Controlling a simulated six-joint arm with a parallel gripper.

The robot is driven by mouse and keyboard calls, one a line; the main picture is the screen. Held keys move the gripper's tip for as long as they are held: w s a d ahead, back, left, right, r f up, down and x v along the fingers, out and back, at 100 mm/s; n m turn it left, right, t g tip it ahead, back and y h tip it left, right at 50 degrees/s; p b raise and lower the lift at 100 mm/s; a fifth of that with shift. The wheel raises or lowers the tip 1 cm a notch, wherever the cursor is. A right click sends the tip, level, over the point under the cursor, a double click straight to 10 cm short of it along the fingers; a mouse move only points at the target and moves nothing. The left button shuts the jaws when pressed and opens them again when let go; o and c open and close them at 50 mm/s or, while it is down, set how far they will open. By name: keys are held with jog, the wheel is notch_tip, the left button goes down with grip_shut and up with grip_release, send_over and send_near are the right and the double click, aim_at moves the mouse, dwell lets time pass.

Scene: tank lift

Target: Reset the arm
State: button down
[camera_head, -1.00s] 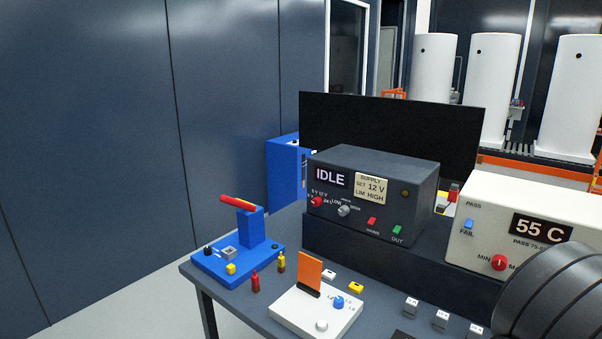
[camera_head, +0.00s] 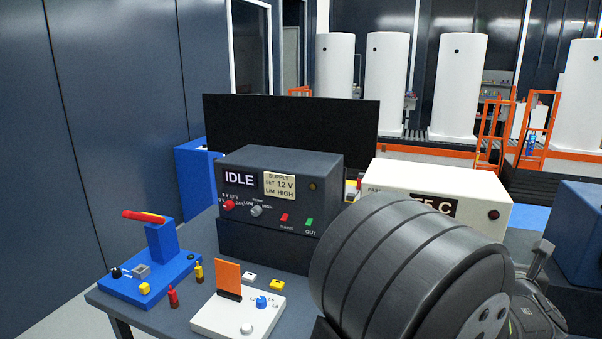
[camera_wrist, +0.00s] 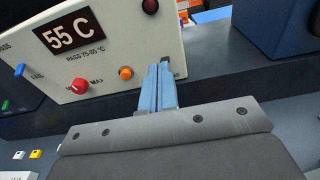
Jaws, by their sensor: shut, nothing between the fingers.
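In the wrist view my gripper (camera_wrist: 159,84) is shut and empty. Its blue fingers lie side by side in front of the cream tester box (camera_wrist: 125,50), near an orange button (camera_wrist: 125,73); I cannot tell whether they touch it. In the head view my dark arm links fill the lower right and cover much of the cream tester box (camera_head: 435,185); my fingers are hidden there.
A dark supply unit (camera_head: 270,189) reading IDLE stands mid-bench. A blue lever fixture (camera_head: 160,270) and a white block with an orange plate (camera_head: 228,278) are at front left. A dark blue box (camera_head: 580,232) stands at right.

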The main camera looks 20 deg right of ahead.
jog(key=w+d+f+t+h, duration=0.1)
jog(key=w+d+f, duration=0.1)
jog(key=f, duration=0.3)
jog(key=w+d+f, duration=0.2)
jog(key=f, duration=0.2)
jog(key=s+a+n+g+h, duration=0.2)
jog(key=a+n, duration=0.5)
jog(key=n, duration=1)
jog(key=s+a+n+g+h, duration=0.2)
jog(key=a+n, duration=0.5)
jog(key=n, duration=1)
jog(key=shift+s+a+f+h, duration=0.15)
jog(key=shift+s+f+h, duration=0.15)
jog(key=shift+s, duration=0.2)
